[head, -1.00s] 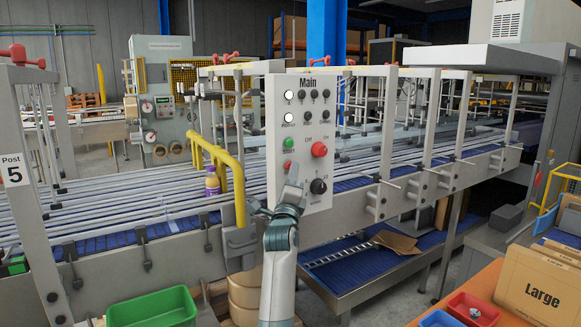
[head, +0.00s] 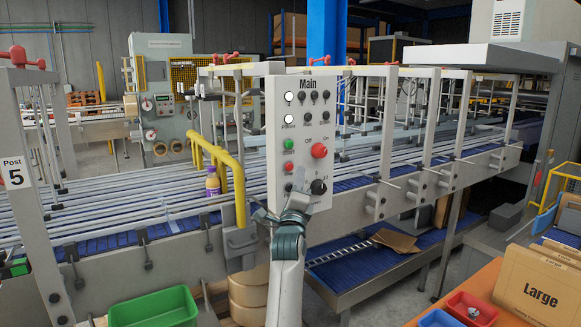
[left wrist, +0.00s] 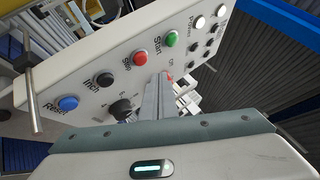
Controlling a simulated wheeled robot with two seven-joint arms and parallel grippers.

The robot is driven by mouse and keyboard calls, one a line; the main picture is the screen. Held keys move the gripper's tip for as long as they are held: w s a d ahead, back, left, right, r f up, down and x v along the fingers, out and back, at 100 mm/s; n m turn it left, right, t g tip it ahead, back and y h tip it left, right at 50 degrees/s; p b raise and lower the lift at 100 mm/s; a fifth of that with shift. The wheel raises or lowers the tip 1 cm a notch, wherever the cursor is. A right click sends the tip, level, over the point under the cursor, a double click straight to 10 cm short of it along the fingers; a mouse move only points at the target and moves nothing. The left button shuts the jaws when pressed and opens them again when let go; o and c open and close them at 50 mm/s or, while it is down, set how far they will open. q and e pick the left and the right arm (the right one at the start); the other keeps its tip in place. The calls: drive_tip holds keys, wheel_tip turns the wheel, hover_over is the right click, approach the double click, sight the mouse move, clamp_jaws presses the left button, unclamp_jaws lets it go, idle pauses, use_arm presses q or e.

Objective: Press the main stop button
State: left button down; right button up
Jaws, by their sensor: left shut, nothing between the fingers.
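The white control panel marked Main (head: 283,96) stands upright in the middle of the head view. A small red button (head: 288,167) sits below a green button (head: 288,144) on its left side. In the left wrist view the red button (left wrist: 140,58), its label apparently Stop, lies between the green Start button (left wrist: 173,40) and a black button (left wrist: 105,80). My left gripper (head: 298,180) is in front of the panel's lower part, shut and empty. In the left wrist view its fingertips (left wrist: 164,80) point toward the panel, to the right of the red button; contact is unclear.
A larger red knob (head: 319,150) and a black knob (head: 318,187) are on the panel's right side. A blue Reset button (left wrist: 68,103) is at the panel's far end. A yellow rail (head: 236,170) and conveyor stand left of the panel. A green bin (head: 155,308) is at the lower left.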

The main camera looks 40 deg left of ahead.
use_arm(q)
drive_tip(key=shift+s+d+p, duration=0.2)
drive_tip(key=shift+s+d, duration=0.1)
drive_tip(key=shift+d, duration=0.45)
drive_tip(key=shift+s+d+p, duration=0.2)
drive_tip(key=shift+s+d, duration=0.05)
drive_tip(key=shift+d, duration=0.45)
